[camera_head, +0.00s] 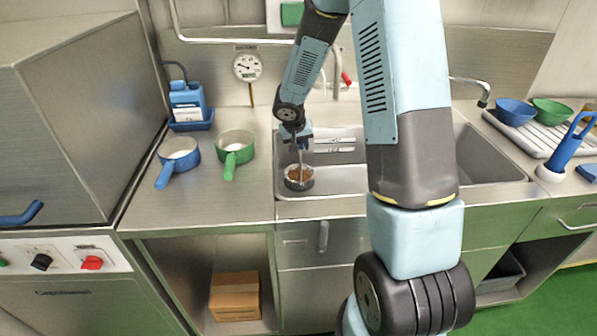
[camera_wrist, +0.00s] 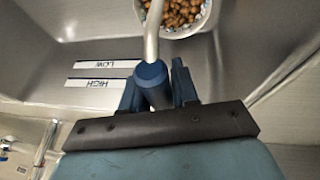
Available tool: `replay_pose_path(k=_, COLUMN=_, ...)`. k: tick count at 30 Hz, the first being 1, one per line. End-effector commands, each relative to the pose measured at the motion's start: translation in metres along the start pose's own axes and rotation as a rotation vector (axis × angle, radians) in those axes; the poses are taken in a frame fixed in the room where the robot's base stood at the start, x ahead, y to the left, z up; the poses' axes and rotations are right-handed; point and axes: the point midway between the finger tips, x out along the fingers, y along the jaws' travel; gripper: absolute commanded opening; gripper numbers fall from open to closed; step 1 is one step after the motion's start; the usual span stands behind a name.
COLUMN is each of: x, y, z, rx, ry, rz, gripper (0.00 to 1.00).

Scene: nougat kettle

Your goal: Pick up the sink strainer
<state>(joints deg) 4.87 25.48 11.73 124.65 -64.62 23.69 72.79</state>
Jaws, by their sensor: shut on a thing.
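The sink strainer (camera_head: 299,178) is a small round metal basket full of brown nuts, with a grey stem rising from it. It shows low in the left sink basin, near its front wall; I cannot tell whether it is clear of the basin floor. In the wrist view its grey stem (camera_wrist: 152,38) ends in a blue knob between my fingers, and part of the nut-filled basket shows at the top edge. My gripper (camera_wrist: 157,82) is shut on the blue knob. My gripper also shows above the basket in the head view (camera_head: 301,143), small and partly hidden by my wrist.
The sink's left basin (camera_head: 345,182) surrounds the strainer, with HIGH and LOW labels (camera_wrist: 104,72) on its wall. A green pan (camera_head: 235,147) and a blue pan (camera_head: 179,154) stand on the counter to the left. A faucet (camera_head: 470,84) is at right. My arm hides the sink's middle.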

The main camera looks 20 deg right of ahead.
Motion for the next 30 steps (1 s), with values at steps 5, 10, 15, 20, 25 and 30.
replay_pose_path(k=5, x=0.000, y=0.000, z=0.000, rx=0.000, ry=0.001, rz=0.000, gripper=0.00)
replay_pose_path(k=10, x=0.000, y=0.000, z=0.000, rx=0.000, ry=0.001, rz=0.000, gripper=0.00)
replay_pose_path(k=15, x=-0.006, y=0.001, z=-0.003, rx=0.001, ry=0.002, rz=0.000, gripper=0.00)
replay_pose_path(k=20, x=-0.027, y=0.006, z=-0.012, rx=0.004, ry=0.005, rz=0.000, gripper=0.00)
replay_pose_path(k=25, x=-0.064, y=0.014, z=-0.028, rx=0.005, ry=0.006, rz=-0.001, gripper=0.00)
replay_pose_path(k=30, x=-0.102, y=0.022, z=-0.044, rx=0.003, ry=0.006, rz=0.000, gripper=0.00)
